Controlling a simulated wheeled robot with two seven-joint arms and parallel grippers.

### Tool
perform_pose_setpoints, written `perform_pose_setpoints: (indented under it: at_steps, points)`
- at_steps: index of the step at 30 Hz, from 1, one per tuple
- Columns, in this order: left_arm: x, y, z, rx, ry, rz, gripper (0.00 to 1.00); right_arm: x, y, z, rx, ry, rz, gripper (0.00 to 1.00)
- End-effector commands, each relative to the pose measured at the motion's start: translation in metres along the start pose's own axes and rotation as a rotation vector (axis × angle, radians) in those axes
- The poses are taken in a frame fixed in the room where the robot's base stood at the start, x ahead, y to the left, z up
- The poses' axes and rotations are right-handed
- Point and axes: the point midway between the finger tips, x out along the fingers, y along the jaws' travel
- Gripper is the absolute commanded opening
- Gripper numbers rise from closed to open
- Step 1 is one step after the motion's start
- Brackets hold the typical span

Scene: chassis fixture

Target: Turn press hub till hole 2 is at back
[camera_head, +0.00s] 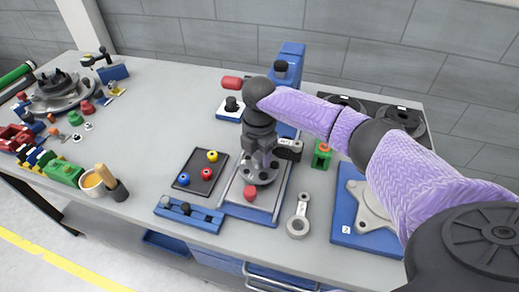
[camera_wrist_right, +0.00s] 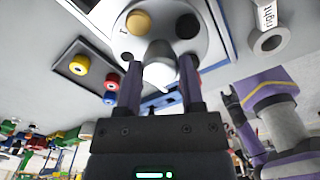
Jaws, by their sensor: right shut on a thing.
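The press hub (camera_head: 258,178) is a grey disc with dark round holes, set on a grey plate with a blue frame (camera_head: 276,212). My right gripper (camera_head: 263,161) comes down on it from above and hides its far part. In the right wrist view, the two fingers of the right gripper (camera_wrist_right: 160,68) are shut on the grey centre post of the hub (camera_wrist_right: 150,40). Beside the post, one hole looks yellow-orange, with a mark like a 1 near it, and another is dark. I cannot make out a number 2.
A dark tray (camera_head: 189,184) with coloured rollers and a blue block (camera_head: 189,214) lie left. A grey link (camera_head: 299,216) and a blue plate (camera_head: 345,222) lie right. A blue column (camera_head: 288,66) rises behind.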

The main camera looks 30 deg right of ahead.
Motion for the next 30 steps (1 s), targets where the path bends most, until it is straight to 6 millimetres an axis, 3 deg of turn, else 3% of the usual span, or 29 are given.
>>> perform_pose_setpoints:
  at_steps: [12, 30]
  points:
    - [-0.051, -0.003, -0.006, -0.002, 0.01, -0.004, 0.8, -0.005, -0.001, -0.001, 0.358, 0.002, -0.002, 0.0]
    - [-0.09, -0.002, -0.013, -0.003, 0.023, -0.001, 0.8, -0.002, 0.0, -0.001, 0.901, 0.001, -0.002, 0.0]
